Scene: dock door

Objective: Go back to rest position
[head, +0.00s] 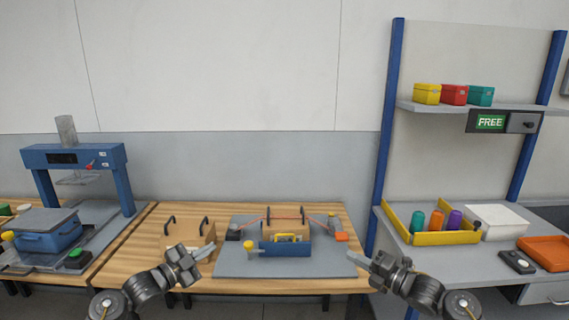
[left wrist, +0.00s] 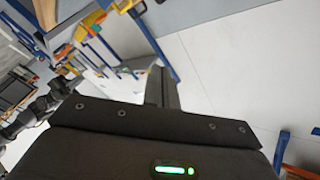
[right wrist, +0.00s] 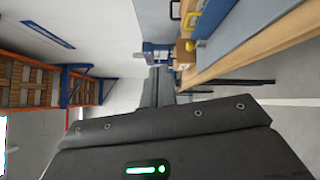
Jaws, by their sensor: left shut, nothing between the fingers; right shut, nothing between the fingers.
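My left gripper (head: 205,252) is shut and empty, in front of the wooden table's front edge at the left of centre in the head view. Its closed fingers also show in the left wrist view (left wrist: 161,88). My right gripper (head: 356,257) is shut and empty, at the right front corner of the grey mat as seen in the head view. Its closed fingers also show in the right wrist view (right wrist: 157,88). Neither gripper holds anything. The two grippers are apart and point inward toward each other.
The wooden table (head: 333,287) carries a grey mat (head: 235,265) with a blue fixture (head: 285,248) and a cardboard box (head: 180,257). A blue press (head: 75,158) stands left. A shelf rack with a yellow tray (head: 432,238) and an orange tray (head: 548,252) stands right.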

